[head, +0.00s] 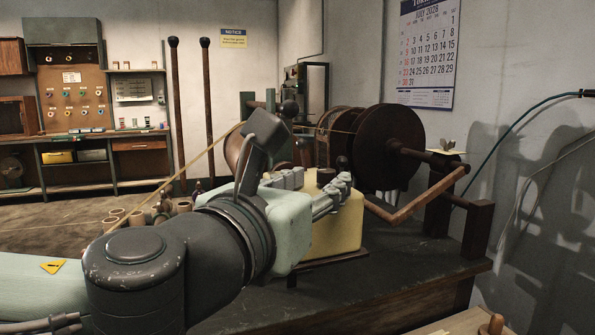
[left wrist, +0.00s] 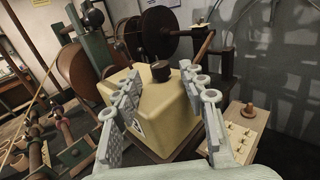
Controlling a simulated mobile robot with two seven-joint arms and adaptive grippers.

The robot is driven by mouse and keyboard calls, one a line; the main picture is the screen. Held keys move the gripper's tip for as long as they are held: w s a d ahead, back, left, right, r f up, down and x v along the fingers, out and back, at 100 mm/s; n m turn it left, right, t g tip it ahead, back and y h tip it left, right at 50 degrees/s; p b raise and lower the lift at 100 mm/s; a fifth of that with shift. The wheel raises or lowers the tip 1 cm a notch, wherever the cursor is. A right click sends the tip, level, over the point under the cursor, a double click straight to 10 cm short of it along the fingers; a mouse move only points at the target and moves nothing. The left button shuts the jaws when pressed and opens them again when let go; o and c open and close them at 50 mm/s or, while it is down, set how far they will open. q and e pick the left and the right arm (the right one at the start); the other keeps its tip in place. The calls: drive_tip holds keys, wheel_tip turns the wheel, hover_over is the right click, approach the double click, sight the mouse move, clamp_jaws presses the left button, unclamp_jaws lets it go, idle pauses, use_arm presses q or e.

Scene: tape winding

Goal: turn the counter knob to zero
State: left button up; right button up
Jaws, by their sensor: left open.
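The counter is a yellow box (left wrist: 165,108), standing on the dark bench; part of it also shows behind my gripper in the head view (head: 337,232). Its dark round knob (left wrist: 160,72) sits on top of the box; it is small and partly hidden among the fingers in the head view (head: 326,175). My left gripper (left wrist: 161,78) is open, its fingers spread on either side of the box top, with the knob between the fingertips and apart from them. The counter's reading does not show. My right gripper is in neither view.
A large dark spool (head: 391,147) on a shaft stands behind the counter, with a wooden crank arm (head: 415,208) to the right. A strand of tape (head: 190,160) runs across on the left. A tray with pegs (left wrist: 238,130) lies to the right of the counter.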

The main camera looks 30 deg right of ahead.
sight(322, 177)
use_arm(q)
drive_tip(key=x, duration=0.3)
drive_tip(key=shift+w+d, duration=0.15)
drive_tip(key=shift+d, duration=0.15)
drive_tip(key=shift+w+d, duration=0.15)
drive_tip(key=shift+d, duration=0.1)
drive_tip(key=c, duration=0.4)
clamp_jaws()
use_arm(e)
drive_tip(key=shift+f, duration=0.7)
